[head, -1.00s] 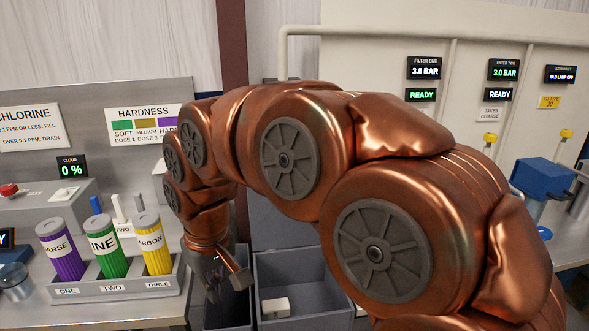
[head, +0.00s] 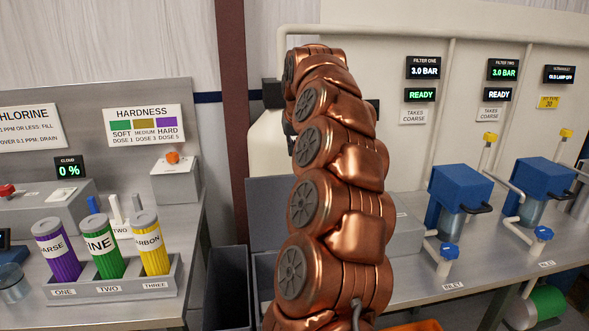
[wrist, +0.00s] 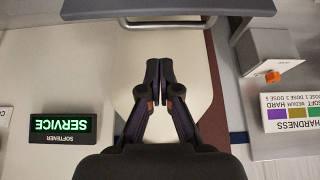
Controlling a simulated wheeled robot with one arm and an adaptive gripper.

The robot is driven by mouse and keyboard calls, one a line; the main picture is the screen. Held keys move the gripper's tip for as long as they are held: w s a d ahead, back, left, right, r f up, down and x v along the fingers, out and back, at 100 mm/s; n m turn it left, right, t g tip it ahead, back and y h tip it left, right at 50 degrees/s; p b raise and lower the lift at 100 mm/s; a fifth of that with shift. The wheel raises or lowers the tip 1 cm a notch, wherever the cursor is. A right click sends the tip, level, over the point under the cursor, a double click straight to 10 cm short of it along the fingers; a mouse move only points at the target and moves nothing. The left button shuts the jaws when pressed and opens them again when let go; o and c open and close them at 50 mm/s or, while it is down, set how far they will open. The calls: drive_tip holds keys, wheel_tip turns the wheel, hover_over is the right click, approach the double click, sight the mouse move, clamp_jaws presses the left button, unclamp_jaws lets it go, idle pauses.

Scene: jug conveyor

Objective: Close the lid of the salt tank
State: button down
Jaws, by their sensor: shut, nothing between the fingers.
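The salt tank appears to be the grey box (head: 262,270) on the floor between the benches, mostly hidden behind my arm in the head view. A grey panel (head: 268,212), seemingly its lid, stands upright at its back, so it looks open. In the wrist view, which is upside down, a grey edge (wrist: 185,6) with a bar-like handle (wrist: 170,23) crosses the top, likely the same lid. My gripper (wrist: 159,66) is shut and empty, its tips apart from that bar in the picture. The head view hides my gripper behind the arm.
A dark bin (head: 226,285) stands left of the tank. The left bench holds coloured canisters (head: 105,248); the right bench carries blue filter housings (head: 460,187). A brown post (head: 232,100) rises behind.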

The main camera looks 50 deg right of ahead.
drive_tip(key=d+p+x, duration=0.1)
drive_tip(key=p+x, duration=0.2)
drive_tip(key=x, duration=0.7)
drive_tip(key=shift+s+d+r, duration=0.15)
drive_tip(key=shift+d, duration=0.15)
drive_tip(key=shift+a+b, duration=0.1)
drive_tip(key=shift+b, duration=0.25)
